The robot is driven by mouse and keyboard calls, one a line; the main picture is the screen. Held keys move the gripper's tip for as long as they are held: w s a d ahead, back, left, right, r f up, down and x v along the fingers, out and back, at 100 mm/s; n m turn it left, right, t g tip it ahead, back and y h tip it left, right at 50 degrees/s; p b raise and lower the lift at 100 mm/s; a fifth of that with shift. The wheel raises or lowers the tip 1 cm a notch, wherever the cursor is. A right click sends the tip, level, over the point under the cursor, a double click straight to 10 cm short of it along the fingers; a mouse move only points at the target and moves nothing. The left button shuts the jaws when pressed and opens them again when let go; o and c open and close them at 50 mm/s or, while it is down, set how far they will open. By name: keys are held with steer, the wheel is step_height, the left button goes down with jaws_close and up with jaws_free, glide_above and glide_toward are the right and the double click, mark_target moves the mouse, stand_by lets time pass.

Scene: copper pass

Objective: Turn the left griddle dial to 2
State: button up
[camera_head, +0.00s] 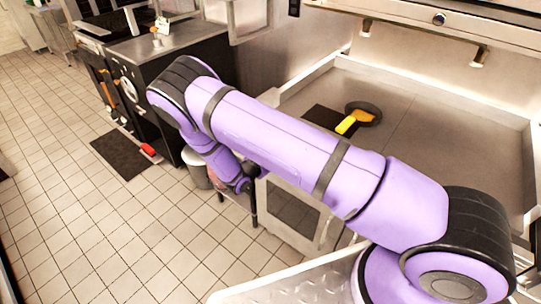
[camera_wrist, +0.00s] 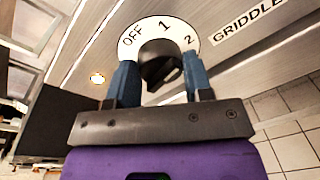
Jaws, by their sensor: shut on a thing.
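The griddle dial (camera_wrist: 160,62) is a black knob in the wrist view, in front of a white disc (camera_wrist: 165,27) marked OFF, 1 and 2. A GRIDDLE label (camera_wrist: 247,22) is on the panel to the right of it. My gripper (camera_wrist: 160,82) has its two blue fingers on either side of the knob and is shut on it. The knob's pointer is hard to make out, so I cannot tell its setting. In the head view my purple arm crosses the scene and hides the dial.
A black-sided counter (camera_head: 170,72) stands at the back left. A dark mat (camera_head: 118,155) lies on the tiled floor (camera_head: 60,215), which is mostly clear.

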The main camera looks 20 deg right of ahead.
steer(key=shift+m, duration=2)
steer(key=shift+t, duration=0.4)
steer(key=o, duration=0.9)
steer(key=v, duration=1)
steer(key=shift+s+a+r, duration=0.15)
steer(key=shift+s+a, duration=0.15)
